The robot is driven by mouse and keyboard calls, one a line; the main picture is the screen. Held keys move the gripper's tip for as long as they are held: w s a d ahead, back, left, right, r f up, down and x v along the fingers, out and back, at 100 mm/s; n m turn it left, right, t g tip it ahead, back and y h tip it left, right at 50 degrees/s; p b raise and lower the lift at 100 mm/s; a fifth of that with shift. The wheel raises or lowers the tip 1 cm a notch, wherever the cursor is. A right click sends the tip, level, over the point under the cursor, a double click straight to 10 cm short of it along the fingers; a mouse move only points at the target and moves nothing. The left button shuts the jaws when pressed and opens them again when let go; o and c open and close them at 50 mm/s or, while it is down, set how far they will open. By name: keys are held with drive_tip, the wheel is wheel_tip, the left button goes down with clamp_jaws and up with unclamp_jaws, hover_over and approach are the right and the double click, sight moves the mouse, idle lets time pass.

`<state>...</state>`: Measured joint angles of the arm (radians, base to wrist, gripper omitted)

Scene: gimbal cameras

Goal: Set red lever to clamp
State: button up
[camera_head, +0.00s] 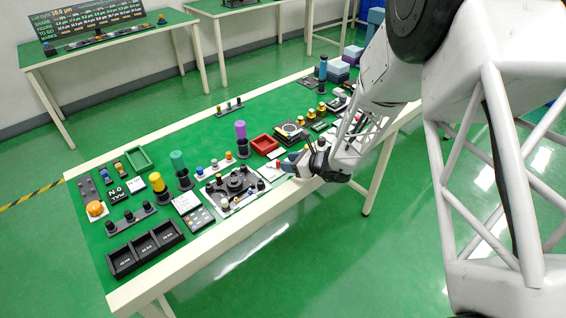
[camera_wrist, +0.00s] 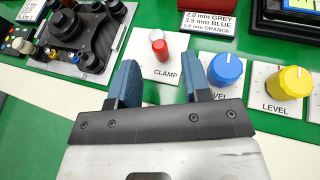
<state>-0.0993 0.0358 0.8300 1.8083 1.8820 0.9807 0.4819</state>
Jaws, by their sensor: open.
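In the wrist view, the red lever (camera_wrist: 159,47) stands on a white plate (camera_wrist: 140,60) printed CLAMP. A pale round end shows at the lever's top. My gripper (camera_wrist: 162,76) is open, with its two blue fingers apart and nothing between them. The red lever shows beyond the gap between the fingers, and no contact shows. In the head view, my gripper (camera_head: 290,162) is low over the near edge of the green table (camera_head: 140,130), beside a white plate. The lever is too small there to tell its setting.
A blue knob (camera_wrist: 226,68) stands right of the lever, close to the right finger. A yellow knob (camera_wrist: 289,83) is farther right. A dark fixture (camera_wrist: 80,35) with round posts lies left. A red tray (camera_head: 264,144) sits behind my gripper in the head view.

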drive_tip(key=shift+v, duration=1.45)
drive_tip(key=s+d+r+n+g+h, duration=0.2)
drive_tip(key=s+r+n, duration=0.4)
drive_tip(key=s+r, duration=0.25)
drive_tip(key=s+d+r+n+g+h, duration=0.1)
drive_tip(key=s+d+r+n+g, duration=0.15)
drive_tip(key=s+r+n, duration=0.5)
drive_tip(key=s+d+r+n+h, duration=0.4)
drive_tip(key=s+d+r, duration=0.2)
drive_tip(key=s, duration=0.5)
drive_tip(key=s+d+r+n+t+h, duration=0.1)
drive_tip(key=s+d+r+n+h, duration=0.4)
drive_tip(key=s+d, duration=0.3)
drive_tip(key=s+r, duration=0.1)
drive_tip(key=s, duration=0.2)
drive_tip(key=shift+s+d+r+h, duration=0.25)
drive_tip(key=shift+s+r+h, duration=0.05)
drive_tip(key=shift+s+r, duration=0.1)
